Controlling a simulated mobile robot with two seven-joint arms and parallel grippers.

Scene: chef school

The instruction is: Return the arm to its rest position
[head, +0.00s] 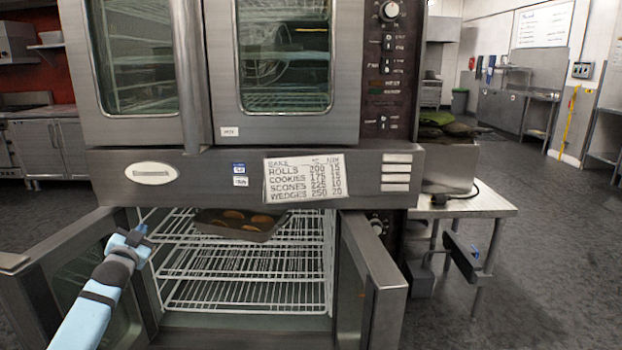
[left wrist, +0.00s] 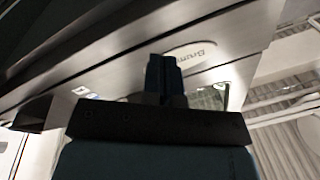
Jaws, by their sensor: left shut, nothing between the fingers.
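My left arm comes in from the lower left in the head view. Its gripper (head: 135,237) is shut and empty, in front of the open left door (head: 62,285) of the lower oven. The gripper's closed fingers (left wrist: 164,78) also show in the left wrist view, with the oven's badge behind them. A dark tray (head: 250,232) with several round brown pieces sits on the top wire rack (head: 190,228) in the lower oven. The gripper is to the left of the tray and apart from it. My right gripper is not in view.
The lower oven's right door (head: 374,265) also stands open. The upper oven (head: 285,60) is shut, with a baking chart (head: 305,178) below it. A metal side table (head: 480,205) stands at the right. The floor (head: 560,250) beyond is clear.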

